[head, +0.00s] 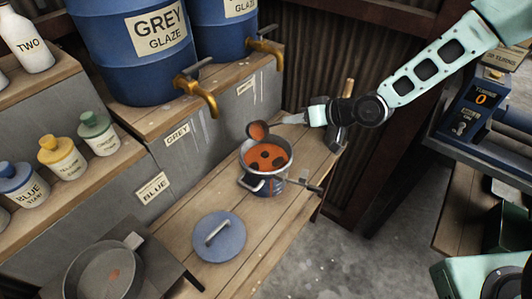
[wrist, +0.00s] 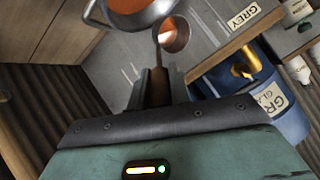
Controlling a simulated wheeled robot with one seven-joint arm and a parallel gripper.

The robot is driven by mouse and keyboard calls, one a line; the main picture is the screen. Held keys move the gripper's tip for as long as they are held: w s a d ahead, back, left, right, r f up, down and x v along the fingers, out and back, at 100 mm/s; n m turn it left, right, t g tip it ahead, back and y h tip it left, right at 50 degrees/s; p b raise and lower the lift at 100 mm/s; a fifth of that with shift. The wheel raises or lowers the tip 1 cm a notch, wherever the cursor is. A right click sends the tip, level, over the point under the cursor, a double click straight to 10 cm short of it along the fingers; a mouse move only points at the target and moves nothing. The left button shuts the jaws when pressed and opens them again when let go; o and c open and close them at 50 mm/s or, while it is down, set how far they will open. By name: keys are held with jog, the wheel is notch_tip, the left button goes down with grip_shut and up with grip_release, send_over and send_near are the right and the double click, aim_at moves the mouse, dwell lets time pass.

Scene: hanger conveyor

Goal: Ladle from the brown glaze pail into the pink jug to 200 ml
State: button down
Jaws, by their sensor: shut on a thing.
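My gripper (head: 306,118) is shut on the handle of a ladle (head: 258,131). The ladle's bowl is held above the far rim of a metal pail (head: 277,184) and looks orange inside; how full it is I cannot tell. The pail stands on the wooden bench and holds orange-brown glaze with dark patches on it. In the wrist view the ladle bowl (wrist: 176,37) is ahead of my gripper (wrist: 160,88), beside the pail's rim (wrist: 150,20). I see no pink jug in either view.
A blue-grey lid (head: 219,236) lies on the bench (head: 180,238) in front of the pail. A pan (head: 103,270) is at the lower left. Blue grey-glaze barrels (head: 130,60) with brass taps (head: 200,95) stand behind. Bottles line the left shelf. A machine with a counter (head: 480,100) is at right.

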jog(key=shift+s+d+f+n+t+y+b, duration=0.25)
jog(key=shift+s+f+t+y+b, duration=0.25)
jog(key=shift+b, duration=1.1)
jog(key=shift+s+d+f+n+t+y+b, duration=0.2)
jog(key=shift+f+t+y+b, duration=0.3)
jog(key=shift+b, duration=1.05)
jog(key=shift+s+d+f+n+t+y+b, duration=0.1)
jog(key=shift+s+f+n+t+y+b, duration=0.3)
jog(key=shift+b, duration=0.95)
jog(key=shift+s+d+f+m+t+y+b, duration=0.15)
jog(key=shift+f+b, duration=0.5)
jog(key=shift+b, duration=0.65)
jog(key=shift+s+d+f+n+t+y+b, duration=0.15)
jog(key=shift+f+t+y+b, duration=0.3)
jog(key=shift+b, duration=0.9)
dwell(0.5)
